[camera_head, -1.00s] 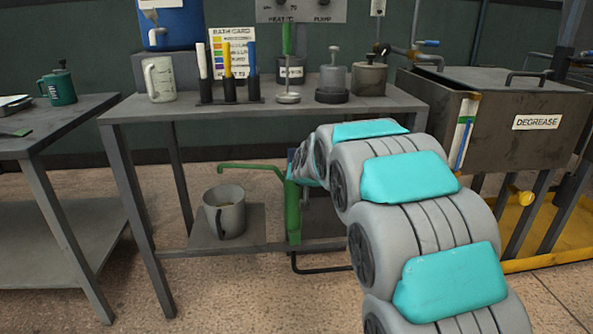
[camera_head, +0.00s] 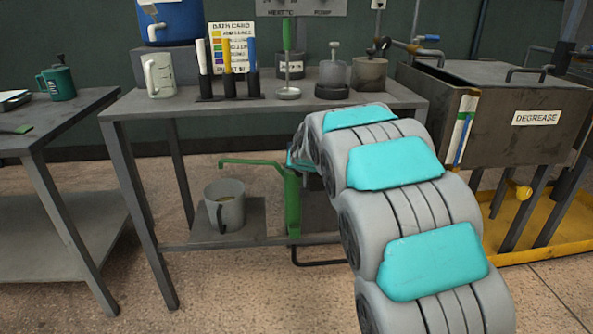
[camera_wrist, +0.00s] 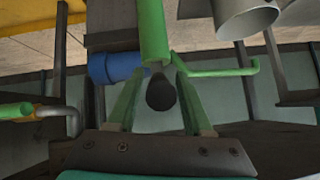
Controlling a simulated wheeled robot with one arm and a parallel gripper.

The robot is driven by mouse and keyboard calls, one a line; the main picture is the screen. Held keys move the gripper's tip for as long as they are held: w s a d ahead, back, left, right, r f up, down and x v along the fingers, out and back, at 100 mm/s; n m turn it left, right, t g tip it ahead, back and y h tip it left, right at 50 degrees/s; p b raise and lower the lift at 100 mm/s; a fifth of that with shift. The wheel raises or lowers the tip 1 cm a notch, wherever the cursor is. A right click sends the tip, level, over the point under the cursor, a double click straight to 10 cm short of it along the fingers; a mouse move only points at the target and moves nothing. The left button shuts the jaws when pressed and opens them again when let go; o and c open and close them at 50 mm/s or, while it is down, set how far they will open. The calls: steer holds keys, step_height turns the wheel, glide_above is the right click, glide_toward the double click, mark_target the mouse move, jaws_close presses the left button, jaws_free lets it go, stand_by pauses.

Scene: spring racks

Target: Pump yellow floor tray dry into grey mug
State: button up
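The grey mug (camera_head: 226,207) stands upright on the low shelf, beneath the end of the green pump's spout. Something pale shows inside the mug. The green pump (camera_head: 292,208) stands right of the mug; its body also shows in the wrist view (camera_wrist: 153,30), with the mug (camera_wrist: 240,20) at upper right. The yellow floor tray (camera_head: 555,236) lies under the degrease tank. In the wrist view my gripper (camera_wrist: 159,68) has its green fingers apart, one either side of a dark knob (camera_wrist: 161,93); gaps show beside the knob. My arm hides the gripper in the head view.
The bench top (camera_head: 190,103) holds a white jug (camera_head: 158,75), marker tubes and several pots. A side table (camera_head: 60,118) is at left. The front floor is open.

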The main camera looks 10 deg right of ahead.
steer(key=shift+o, duration=0.3)
steer(key=shift+s, duration=0.15)
steer(key=b+v, duration=0.1)
steer(key=v, duration=0.6)
steer(key=shift+s+r, duration=0.2)
stand_by(0.7)
steer(key=s+d+f+g, duration=0.1)
steer(key=s+f+g, duration=0.2)
steer(key=s, duration=1.4)
steer(key=s+d+f+n+g, duration=0.1)
steer(key=s+f+g, duration=0.3)
steer(key=s, duration=1.3)
steer(key=s+d+f+g, duration=0.3)
steer(key=s+f+g, duration=0.1)
steer(key=s, duration=1.3)
steer(key=shift+d+f+n+g+h, duration=0.2)
steer(key=shift+n+g+h, duration=0.1)
steer(key=shift+n+h, duration=0.1)
